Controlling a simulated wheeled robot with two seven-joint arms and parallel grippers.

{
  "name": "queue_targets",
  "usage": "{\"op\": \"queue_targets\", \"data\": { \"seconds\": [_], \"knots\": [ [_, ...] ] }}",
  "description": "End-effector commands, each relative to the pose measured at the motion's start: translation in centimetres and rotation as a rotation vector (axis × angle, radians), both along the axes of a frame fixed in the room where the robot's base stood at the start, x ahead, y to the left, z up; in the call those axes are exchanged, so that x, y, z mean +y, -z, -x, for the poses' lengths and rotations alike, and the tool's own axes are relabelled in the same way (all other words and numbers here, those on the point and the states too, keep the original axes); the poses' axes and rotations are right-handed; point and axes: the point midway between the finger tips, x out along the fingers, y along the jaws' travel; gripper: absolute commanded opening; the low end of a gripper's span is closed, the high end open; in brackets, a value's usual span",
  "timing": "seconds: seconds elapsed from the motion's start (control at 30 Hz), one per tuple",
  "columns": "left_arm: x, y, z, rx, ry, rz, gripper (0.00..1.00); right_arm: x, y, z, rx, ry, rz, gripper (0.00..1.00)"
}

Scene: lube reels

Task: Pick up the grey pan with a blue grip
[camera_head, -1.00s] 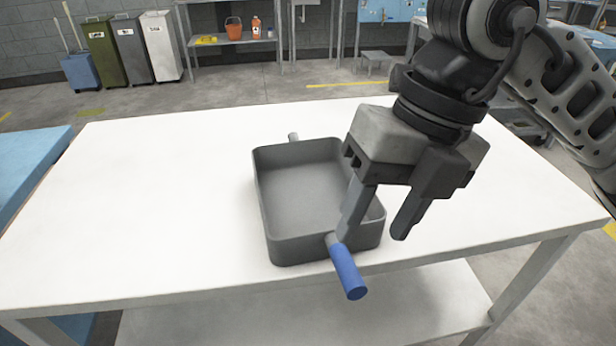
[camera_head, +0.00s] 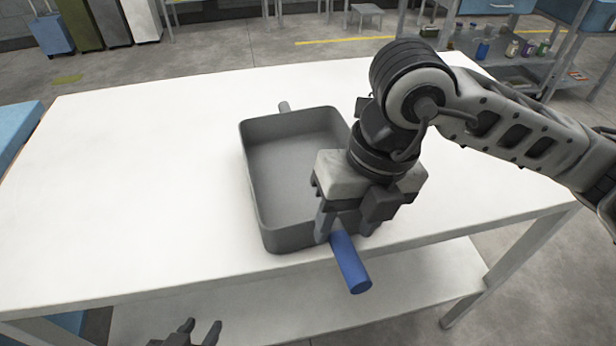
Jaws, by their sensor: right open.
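The grey pan (camera_head: 285,170) is a deep rectangular pan lying on the white table (camera_head: 130,180), near its front edge. Its blue grip (camera_head: 350,264) sticks out from the front side, past the table edge. A short grey stub shows at the pan's far side. My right gripper (camera_head: 344,234) is open and points down at the pan's front right corner. Its fingers are on either side of the base of the blue grip; whether they touch it I cannot tell. The gripper hides that corner. My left gripper (camera_head: 200,332) is open and empty at the bottom edge, below the table's front.
The table top is bare left of the pan. A lower shelf (camera_head: 270,300) runs under the table. A blue surface (camera_head: 18,130) stands at the left. Bins and a shelf (camera_head: 500,60) with bottles stand behind.

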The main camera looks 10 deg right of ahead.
Motion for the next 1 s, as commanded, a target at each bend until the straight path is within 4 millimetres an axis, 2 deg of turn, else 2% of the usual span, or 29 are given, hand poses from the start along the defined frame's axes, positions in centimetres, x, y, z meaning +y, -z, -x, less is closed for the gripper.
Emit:
{"op": "queue_targets", "data": {
  "seconds": [0.17,0.3,0.6,0.77,0.8,1.0],
  "knots": [
    [0.0,-0.9,-0.3,-0.011,0.000,-0.001,0.36,1.1,2.3,-0.2,0.007,0.001,0.002,0.49],
    [0.1,-0.8,-0.4,-0.013,0.000,-0.003,0.36,1.4,4.1,-0.2,0.005,0.000,0.000,0.49],
    [0.2,-0.7,-0.4,-0.012,-0.001,-0.004,0.36,1.5,4.6,-0.3,0.001,0.000,0.000,0.49],
    [0.2,-0.7,-0.4,-0.011,-0.002,-0.005,0.36,1.5,4.6,-0.3,0.001,0.000,0.000,0.04],
    [0.2,-0.7,-0.4,-0.011,-0.002,-0.005,0.36,1.5,4.6,-0.3,0.001,0.000,0.000,0.00],
    [0.2,-0.6,-0.4,-0.008,-0.002,-0.006,0.36,1.5,4.5,-0.3,-0.002,-0.001,-0.001,0.00]
  ]
}}
